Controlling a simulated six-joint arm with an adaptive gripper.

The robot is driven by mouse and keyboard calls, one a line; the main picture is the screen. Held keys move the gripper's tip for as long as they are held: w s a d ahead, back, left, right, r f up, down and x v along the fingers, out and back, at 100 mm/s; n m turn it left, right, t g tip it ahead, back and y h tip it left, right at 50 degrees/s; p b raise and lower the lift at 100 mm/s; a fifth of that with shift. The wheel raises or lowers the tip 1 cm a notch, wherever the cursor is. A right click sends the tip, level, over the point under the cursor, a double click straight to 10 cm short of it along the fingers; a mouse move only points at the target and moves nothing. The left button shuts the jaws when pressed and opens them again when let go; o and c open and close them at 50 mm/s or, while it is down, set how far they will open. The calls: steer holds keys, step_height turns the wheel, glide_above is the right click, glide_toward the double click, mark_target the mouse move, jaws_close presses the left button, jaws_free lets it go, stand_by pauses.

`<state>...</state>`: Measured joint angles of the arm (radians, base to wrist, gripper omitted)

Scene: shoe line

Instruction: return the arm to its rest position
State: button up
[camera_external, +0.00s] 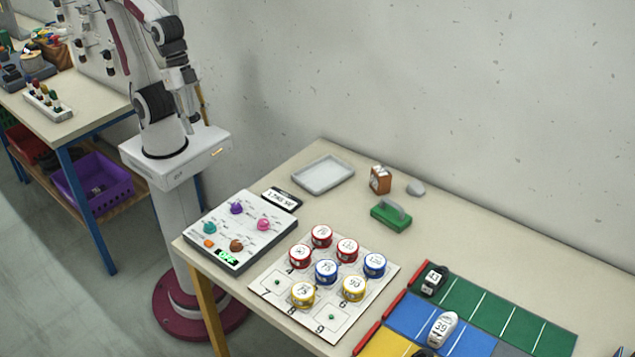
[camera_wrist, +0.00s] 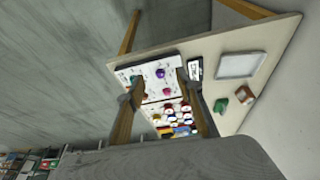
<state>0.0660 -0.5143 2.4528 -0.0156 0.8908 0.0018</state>
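My arm stands on its white pedestal at the upper left of the external view, folded up close over its base. My gripper (camera_external: 188,122) hangs beside the arm links, pointing down, well away from the table top. In the wrist view my gripper (camera_wrist: 160,88) shows two fingers spread apart with nothing between them. Past the fingers, the table (camera_wrist: 275,42) appears at a distance and tilted. The fingertips are small and partly hard to make out in the external view.
A side bench (camera_external: 95,100) stands left. A wall is behind.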

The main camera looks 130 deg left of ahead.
steer(key=shift+s+a+r+n+t, duration=0.1)
steer(key=shift+s+a+r+t, duration=0.3)
steer(key=shift+r, duration=0.2)
steer(key=shift+s+a+r+n+t, duration=0.1)
steer(key=shift+s+a+r+t, duration=0.15)
steer(key=shift+s+r, duration=0.25)
steer(key=shift+s+a+r+n+t, duration=0.1)
steer(key=shift+s+a+r+t, duration=0.3)
steer(key=shift+r, duration=0.25)
